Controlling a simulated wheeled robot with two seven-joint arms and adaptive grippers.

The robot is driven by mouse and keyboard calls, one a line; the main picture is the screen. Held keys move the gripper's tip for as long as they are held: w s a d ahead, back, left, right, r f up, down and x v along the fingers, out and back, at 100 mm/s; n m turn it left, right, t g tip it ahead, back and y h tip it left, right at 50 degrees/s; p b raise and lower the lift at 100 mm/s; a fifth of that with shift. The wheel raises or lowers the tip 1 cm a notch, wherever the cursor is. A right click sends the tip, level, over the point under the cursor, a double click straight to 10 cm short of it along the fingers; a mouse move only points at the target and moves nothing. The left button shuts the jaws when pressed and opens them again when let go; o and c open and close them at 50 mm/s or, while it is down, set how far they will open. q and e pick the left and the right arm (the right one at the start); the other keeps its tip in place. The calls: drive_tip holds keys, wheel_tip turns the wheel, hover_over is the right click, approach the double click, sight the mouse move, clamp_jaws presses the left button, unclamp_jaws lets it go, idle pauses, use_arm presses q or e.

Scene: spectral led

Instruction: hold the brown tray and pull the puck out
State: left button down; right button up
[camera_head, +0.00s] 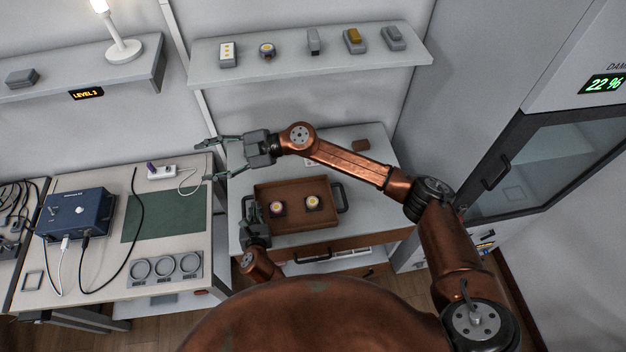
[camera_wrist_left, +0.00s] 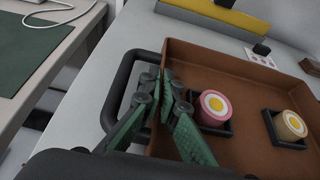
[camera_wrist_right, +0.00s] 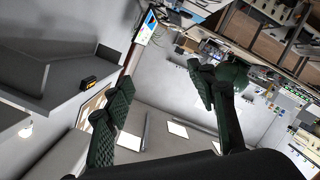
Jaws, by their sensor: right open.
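The brown tray (camera_head: 296,221) lies on the grey table with a dark handle at each side. Two round pucks sit inside it in dark square holders. The pink puck (camera_wrist_left: 214,106) with a white and yellow face is on the left and shows in the head view (camera_head: 278,208). The tan puck (camera_wrist_left: 290,125) is on the right, also in the head view (camera_head: 313,202). My left gripper (camera_wrist_left: 164,84) is closed across the tray's left wall, beside the handle; it shows in the head view (camera_head: 253,212). My right gripper (camera_head: 210,160) is open and empty, raised beyond the tray's left back corner.
A bench at left holds a blue box (camera_head: 76,213), a green mat (camera_head: 160,213), cables and a grey ring holder (camera_head: 165,268). A shelf (camera_head: 300,66) with several small items hangs behind. A small brown block (camera_head: 361,145) lies behind the tray. A glass-door cabinet (camera_head: 540,170) stands at right.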

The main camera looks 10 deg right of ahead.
drive_tip(key=w+d+r+m+t, duration=0.2)
drive_tip(key=w+r+m+t, duration=0.25)
drive_tip(key=w+m, duration=0.25)
drive_tip(key=w+d+r+m+t, duration=0.2)
drive_tip(key=w+r+m+t, duration=0.1)
drive_tip(key=w+m+t, duration=0.25)
drive_tip(key=w+d+f+m+t+h, duration=0.2)
drive_tip(key=w+d+f+m+h, duration=0.6)
drive_tip(key=m, duration=0.6)
drive_tip(key=m+g+h, duration=0.8)
drive_tip(key=m+g, duration=0.3)
drive_tip(key=g, duration=0.2)
hover_over(313, 201)
wheel_tip(313, 201, down, 18)
wheel_tip(313, 201, down, 11)
drive_tip(key=shift+f, duration=0.1)
drive_tip(key=shift+c, duration=0.4)
